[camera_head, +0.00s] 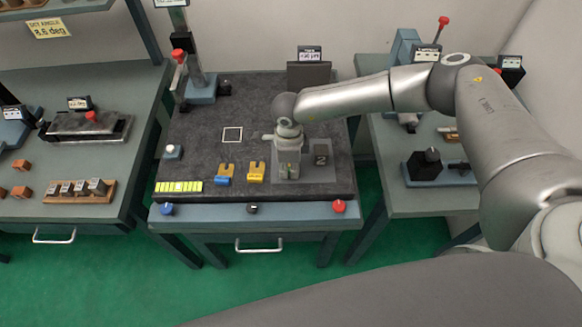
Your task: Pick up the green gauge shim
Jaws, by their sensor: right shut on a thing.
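My right gripper (288,168) points down over the grey plate at the right front of the dark work mat. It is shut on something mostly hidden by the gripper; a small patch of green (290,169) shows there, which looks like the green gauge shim. I cannot tell whether the shim touches the plate. To the left of the gripper stand a yellow notched piece (257,172) and a blue-and-yellow notched piece (223,175). My left gripper is out of view.
A yellow-green strip (178,187) lies at the mat's front left. A white square outline (232,135) marks bare mat. A post with a red knob (179,56) rises at the back left. Side benches flank the table.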

